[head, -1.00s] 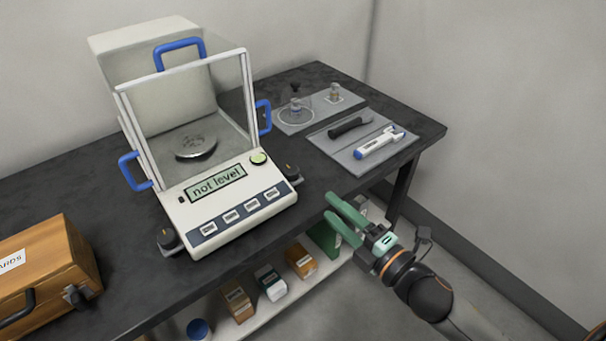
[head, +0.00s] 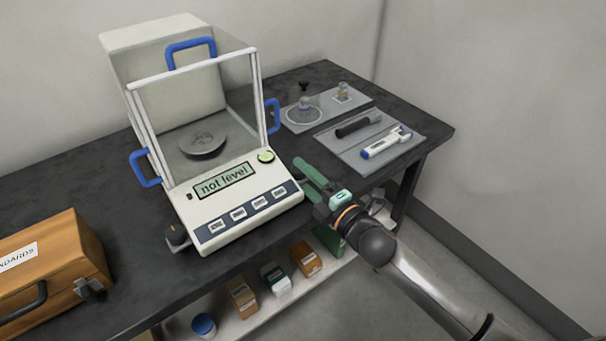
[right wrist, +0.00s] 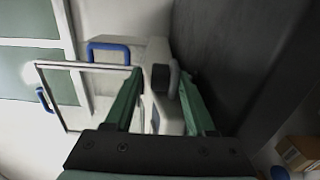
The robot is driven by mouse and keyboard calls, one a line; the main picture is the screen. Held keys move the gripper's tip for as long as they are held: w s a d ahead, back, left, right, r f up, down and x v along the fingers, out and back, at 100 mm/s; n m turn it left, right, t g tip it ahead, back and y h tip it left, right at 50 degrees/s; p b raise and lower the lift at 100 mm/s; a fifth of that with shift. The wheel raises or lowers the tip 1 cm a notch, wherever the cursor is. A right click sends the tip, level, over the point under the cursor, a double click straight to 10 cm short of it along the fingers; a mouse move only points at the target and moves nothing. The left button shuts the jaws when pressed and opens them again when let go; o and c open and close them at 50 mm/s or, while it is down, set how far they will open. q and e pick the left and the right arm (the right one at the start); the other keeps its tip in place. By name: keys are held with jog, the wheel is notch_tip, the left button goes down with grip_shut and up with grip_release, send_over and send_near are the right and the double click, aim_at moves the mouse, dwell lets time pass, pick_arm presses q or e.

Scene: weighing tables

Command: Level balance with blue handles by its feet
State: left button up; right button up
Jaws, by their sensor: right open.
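The balance with blue handles (head: 225,205) stands on the dark table, and its display (head: 225,180) reads "not level". It also shows in the right wrist view (right wrist: 152,52). Its left front foot (head: 177,236) is a dark knob at the left corner. Its right front foot is hidden behind my gripper in the head view; in the right wrist view this dark foot (right wrist: 160,78) appears between my fingers. My right gripper (head: 304,175) is open at the balance's right front corner. Whether its fingers touch the foot is unclear. My left gripper is out of view.
A wooden box (head: 50,262) stands left of the balance. Grey mats at the right hold a pen-like tool (head: 386,143), a dark tool (head: 358,127) and small glassware (head: 304,107). A shelf below (head: 262,307) holds several small boxes.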

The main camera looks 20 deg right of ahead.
jog(key=shift+w, duration=0.15)
grip_shut()
dwell(0.4)
